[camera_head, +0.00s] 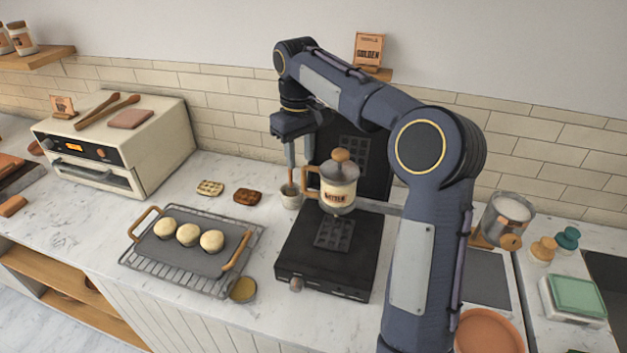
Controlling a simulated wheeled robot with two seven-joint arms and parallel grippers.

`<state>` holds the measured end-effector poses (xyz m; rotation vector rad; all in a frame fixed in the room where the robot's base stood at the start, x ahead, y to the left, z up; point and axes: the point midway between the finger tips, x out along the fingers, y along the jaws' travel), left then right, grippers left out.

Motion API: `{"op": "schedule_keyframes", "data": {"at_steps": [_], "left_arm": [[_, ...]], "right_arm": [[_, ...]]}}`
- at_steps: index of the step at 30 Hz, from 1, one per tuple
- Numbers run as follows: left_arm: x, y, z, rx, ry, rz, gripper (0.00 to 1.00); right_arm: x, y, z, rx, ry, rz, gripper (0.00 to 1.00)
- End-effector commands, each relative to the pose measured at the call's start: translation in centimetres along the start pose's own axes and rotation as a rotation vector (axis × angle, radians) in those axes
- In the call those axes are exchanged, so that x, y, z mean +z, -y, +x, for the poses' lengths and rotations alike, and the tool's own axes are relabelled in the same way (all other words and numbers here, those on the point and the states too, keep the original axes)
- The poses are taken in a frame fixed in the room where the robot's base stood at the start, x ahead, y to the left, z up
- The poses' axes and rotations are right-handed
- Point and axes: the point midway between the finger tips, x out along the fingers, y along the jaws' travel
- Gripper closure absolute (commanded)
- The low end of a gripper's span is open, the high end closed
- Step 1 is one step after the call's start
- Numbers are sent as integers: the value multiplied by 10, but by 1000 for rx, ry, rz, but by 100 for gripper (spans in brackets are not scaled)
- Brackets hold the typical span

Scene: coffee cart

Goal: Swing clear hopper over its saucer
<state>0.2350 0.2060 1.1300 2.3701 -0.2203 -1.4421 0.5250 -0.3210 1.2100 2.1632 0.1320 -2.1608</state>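The hopper (338,188) is a cream, labelled vessel with a wooden knob on its lid and a wooden handle on its left side. It hangs above the black waffle plate, with a grey bar (385,208) running right from it behind my arm. My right gripper (291,182) points down just left of the hopper's handle. A terracotta round dish (489,332), possibly the saucer, lies at the lower right, partly cut off. My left gripper is not in view.
The waffle iron (325,282) stands below the hopper, its lid raised behind. A small cup (290,200) is close by the gripper. A tray (208,260) with 3 buns sits left, and a small yellow dish (243,290) in front.

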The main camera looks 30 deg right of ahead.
Motion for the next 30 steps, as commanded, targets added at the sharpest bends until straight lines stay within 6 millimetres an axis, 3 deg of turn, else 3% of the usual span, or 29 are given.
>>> {"op": "schedule_keyframes", "data": {"at_steps": [7,15,21,30], "left_arm": [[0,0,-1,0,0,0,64],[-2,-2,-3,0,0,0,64],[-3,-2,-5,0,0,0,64],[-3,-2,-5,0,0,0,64]], "right_arm": [[-1,-1,10,0,5,1,66],[0,-1,53,-1,6,1,66],[0,-1,74,-1,5,0,66],[-1,-1,78,0,1,1,66]]}}
